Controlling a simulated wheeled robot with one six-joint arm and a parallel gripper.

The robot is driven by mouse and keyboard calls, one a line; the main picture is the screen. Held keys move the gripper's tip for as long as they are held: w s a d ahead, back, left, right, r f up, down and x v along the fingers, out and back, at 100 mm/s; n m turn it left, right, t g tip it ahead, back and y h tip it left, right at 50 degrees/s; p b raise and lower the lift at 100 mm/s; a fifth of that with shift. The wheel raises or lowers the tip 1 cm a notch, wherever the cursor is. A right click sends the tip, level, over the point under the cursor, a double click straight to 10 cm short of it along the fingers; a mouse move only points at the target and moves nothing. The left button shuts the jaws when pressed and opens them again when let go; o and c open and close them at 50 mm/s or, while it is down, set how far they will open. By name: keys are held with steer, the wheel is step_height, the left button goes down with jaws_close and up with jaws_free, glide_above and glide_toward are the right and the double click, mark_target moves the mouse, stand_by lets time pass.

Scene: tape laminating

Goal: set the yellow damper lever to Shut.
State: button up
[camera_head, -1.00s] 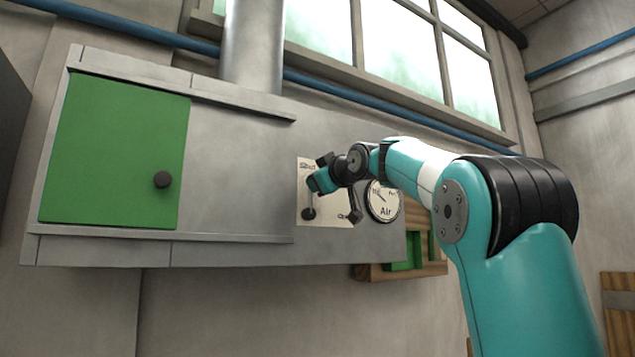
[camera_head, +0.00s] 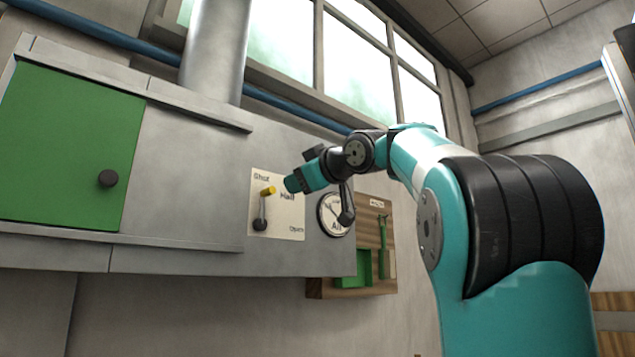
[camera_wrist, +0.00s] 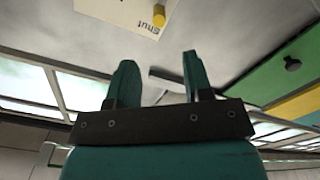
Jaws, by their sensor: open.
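The yellow damper lever (camera_head: 268,191) stands nearly upright on a cream plate (camera_head: 288,212) marked Shut, Half and Open. Its dark pivot is at the plate's lower left. The yellow tip is just below and slightly right of the word Shut, left of Half. The tip also shows near that word in the wrist view (camera_wrist: 159,16). I cannot tell whether the lever is exactly at Shut. My gripper (camera_head: 289,184) is just right of the tip, apart from it in the picture. In the wrist view my gripper (camera_wrist: 160,62) has its fingers apart and nothing between them.
The plate is on a grey metal housing (camera_head: 190,165) with a green door (camera_head: 68,150) at left. A wooden board with green parts (camera_head: 372,240) is farther right. A blue pipe runs behind.

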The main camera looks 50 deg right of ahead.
steer(key=shift+v, duration=2.6)
steer(key=w+a+f+m+g+y, duration=0.1)
steer(key=w+a+f+g+y, duration=0.15)
steer(key=w+a+f, duration=0.35)
steer(key=w+a+f+g+y, duration=0.1)
steer(key=w+a+f+y, duration=0.15)
steer(key=f, duration=0.65)
steer(key=s+a+f+g+y, duration=0.2)
steer(key=a+f+g+y, duration=0.25)
steer(key=a+f, duration=0.95)
steer(key=s+a+f+n+g, duration=0.1)
steer(key=s+a+f+g, duration=0.3)
steer(key=s+f, duration=0.5)
steer(key=s+a+f+n+g+h, duration=0.1)
steer(key=s+a+f+n+g, duration=0.1)
steer(key=s+a+f+g, duration=0.3)
steer(key=s+a+f, duration=0.1)
steer(key=s+f, duration=0.3)
steer(key=f, duration=0.3)
steer(key=shift+s+g, duration=0.3)
steer(key=shift+s, duration=0.1)
